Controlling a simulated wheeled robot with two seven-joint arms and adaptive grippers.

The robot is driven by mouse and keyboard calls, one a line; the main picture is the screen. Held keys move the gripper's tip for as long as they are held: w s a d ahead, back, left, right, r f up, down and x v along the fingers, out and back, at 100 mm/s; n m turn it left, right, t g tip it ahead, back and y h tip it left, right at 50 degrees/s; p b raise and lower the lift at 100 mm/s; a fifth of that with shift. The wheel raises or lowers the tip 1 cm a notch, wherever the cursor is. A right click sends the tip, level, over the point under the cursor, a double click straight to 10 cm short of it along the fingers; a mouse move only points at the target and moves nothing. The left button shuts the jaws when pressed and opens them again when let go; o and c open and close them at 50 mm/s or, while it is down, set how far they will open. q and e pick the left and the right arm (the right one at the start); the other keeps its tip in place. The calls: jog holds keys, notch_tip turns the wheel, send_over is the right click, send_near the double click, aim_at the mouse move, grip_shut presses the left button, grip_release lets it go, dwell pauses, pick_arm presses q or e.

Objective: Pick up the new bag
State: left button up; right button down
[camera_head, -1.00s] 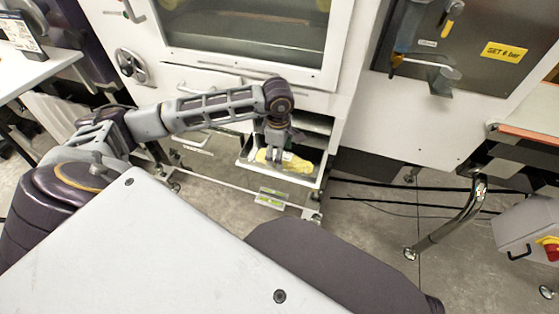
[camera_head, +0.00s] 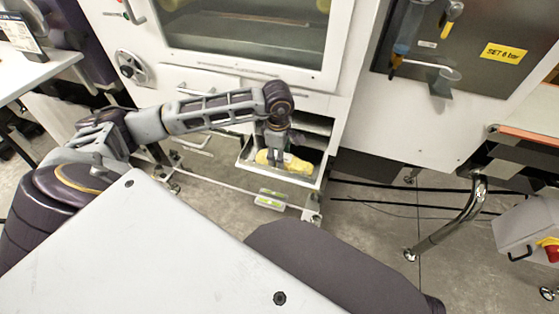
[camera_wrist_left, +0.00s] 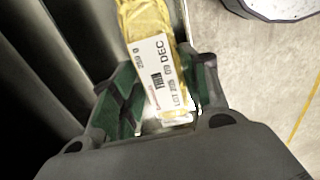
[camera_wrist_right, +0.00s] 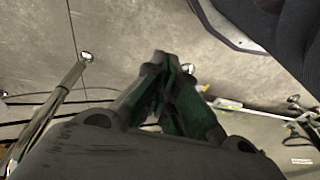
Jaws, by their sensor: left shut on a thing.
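A yellow bag (camera_head: 298,164) lies in the open metal tray (camera_head: 314,181) below the machine's window. My left gripper (camera_head: 275,155) reaches down into the tray at the bag. In the left wrist view the yellow bag (camera_wrist_left: 146,22) has a white label with printed text, partly reading DEC and LOT. My left gripper (camera_wrist_left: 160,100) has its green-padded fingers on either side of the labelled end and is shut on it. The bag's underside is hidden. My right gripper (camera_wrist_right: 172,62) shows only in the right wrist view, over the floor, with its fingertips together and nothing between them.
The white machine (camera_head: 247,79) stands behind the tray. A bent metal pipe leg (camera_head: 452,222) and an emergency-stop box (camera_head: 530,235) are at the right. Open floor lies between.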

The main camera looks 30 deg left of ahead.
pick_arm(q)
jog(key=shift+r, duration=0.15)
pick_arm(e)
jog(key=shift+s, duration=0.2)
